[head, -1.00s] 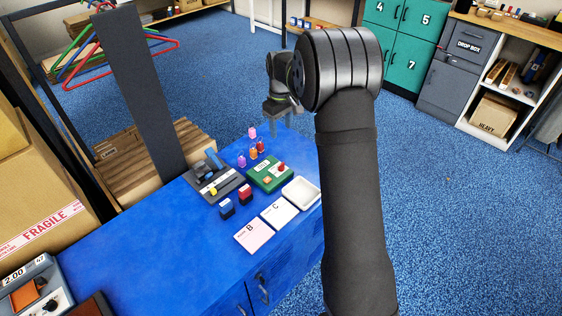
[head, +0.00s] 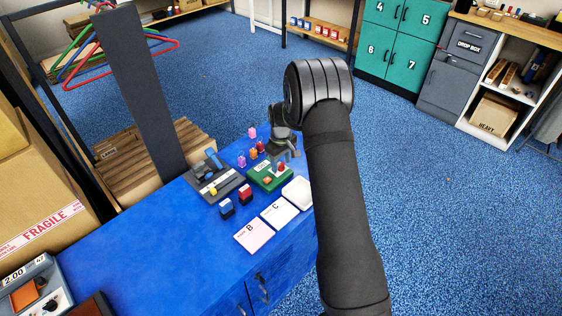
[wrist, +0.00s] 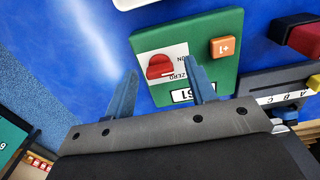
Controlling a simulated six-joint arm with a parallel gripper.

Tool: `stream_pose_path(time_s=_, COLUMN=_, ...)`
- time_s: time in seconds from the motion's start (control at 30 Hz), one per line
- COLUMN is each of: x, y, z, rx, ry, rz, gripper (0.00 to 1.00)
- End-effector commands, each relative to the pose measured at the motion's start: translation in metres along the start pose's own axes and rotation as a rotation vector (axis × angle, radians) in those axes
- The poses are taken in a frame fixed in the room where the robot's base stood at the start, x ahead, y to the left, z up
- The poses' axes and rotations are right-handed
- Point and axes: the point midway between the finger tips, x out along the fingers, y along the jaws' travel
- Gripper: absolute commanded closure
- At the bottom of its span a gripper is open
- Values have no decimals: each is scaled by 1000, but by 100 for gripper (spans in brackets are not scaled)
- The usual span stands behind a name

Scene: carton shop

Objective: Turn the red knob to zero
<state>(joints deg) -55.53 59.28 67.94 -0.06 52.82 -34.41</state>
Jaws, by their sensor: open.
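The red knob (wrist: 160,66) sits on a white plate on the green box (wrist: 215,70) in the wrist view. Small "ZERO" and "ON" marks appear beside it, upside down. The box also carries an orange +1 button (wrist: 224,47) and a number display (wrist: 190,96), partly behind my right finger. My gripper (wrist: 161,72) is open and empty, with its blue fingers appearing on either side of the knob; contact cannot be told. In the head view, my gripper (head: 287,153) is just above the far right part of the green box (head: 262,181).
A grey device with a yellow knob (head: 213,191) stands left of the box, with small tags behind.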

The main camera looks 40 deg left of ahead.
Motion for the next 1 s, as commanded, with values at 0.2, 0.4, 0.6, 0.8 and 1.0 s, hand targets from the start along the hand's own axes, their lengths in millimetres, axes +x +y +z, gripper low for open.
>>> stream_pose_path(time_s=0.2, x=0, y=0, z=0, rx=0, ry=1, rz=0, gripper=49)
stream_pose_path(time_s=0.4, x=0, y=0, z=0, rx=0, ry=1, rz=0, gripper=84)
stream_pose_path(time_s=0.6, x=0, y=0, z=0, rx=3, ry=1, rz=0, gripper=94)
stream_pose_path(time_s=0.8, x=0, y=0, z=0, rx=46, ry=1, rz=0, gripper=94)
stream_pose_path(time_s=1.0, x=0, y=0, z=-1, rx=160, ry=1, rz=0, gripper=94)
